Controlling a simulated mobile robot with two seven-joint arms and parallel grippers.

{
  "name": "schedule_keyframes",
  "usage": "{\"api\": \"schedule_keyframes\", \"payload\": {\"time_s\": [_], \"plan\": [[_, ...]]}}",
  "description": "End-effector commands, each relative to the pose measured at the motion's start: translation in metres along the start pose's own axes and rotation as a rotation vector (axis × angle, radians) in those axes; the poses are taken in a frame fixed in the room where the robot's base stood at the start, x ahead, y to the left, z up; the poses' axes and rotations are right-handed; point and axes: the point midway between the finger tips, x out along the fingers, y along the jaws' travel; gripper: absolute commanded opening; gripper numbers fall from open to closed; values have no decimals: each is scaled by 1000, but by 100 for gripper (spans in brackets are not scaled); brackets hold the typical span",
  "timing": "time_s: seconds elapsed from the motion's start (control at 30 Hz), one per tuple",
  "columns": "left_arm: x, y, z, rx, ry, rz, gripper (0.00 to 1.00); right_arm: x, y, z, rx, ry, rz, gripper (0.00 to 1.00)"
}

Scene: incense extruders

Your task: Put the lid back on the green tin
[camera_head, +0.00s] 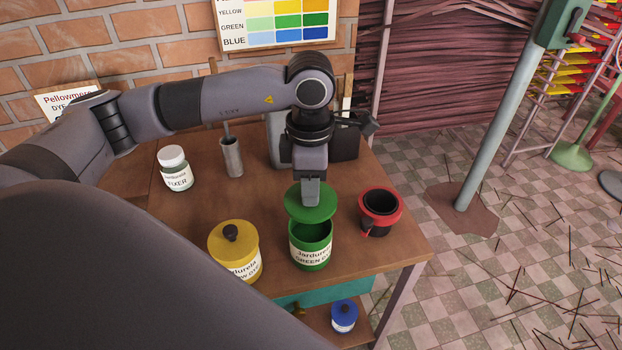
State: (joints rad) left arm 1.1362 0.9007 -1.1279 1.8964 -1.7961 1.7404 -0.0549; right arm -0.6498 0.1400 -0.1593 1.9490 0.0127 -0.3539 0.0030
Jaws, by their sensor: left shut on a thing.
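The green tin (311,257) stands upright on the wooden table, its top uncovered at the front, with dark green inside. The green lid (297,207) is above the tin's back rim, a little toward the back left; I cannot tell whether it touches the rim. My left gripper (311,196) points down and is shut on the lid, at its top. The lid's knob is hidden by the gripper. My right gripper is not in view.
A yellow tin (237,262) with its lid on stands left of the green tin. A dark cup with a red rim (391,222) stands to its right. A white-capped fixer jar (178,178) and a metal cylinder (231,158) stand further back. A blue-lidded jar (344,315) is on a lower shelf.

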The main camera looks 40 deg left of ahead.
Motion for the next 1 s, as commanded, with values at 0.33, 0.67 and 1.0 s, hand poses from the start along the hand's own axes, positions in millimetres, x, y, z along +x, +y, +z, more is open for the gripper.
{"api": "schedule_keyframes", "payload": {"time_s": [0.33,0.67,1.0], "plan": [[31,0,-1,-3,2,-1,0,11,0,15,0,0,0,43],[59,0,0,-3,0,0,0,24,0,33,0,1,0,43],[60,0,0,-3,0,0,0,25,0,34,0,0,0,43]]}}
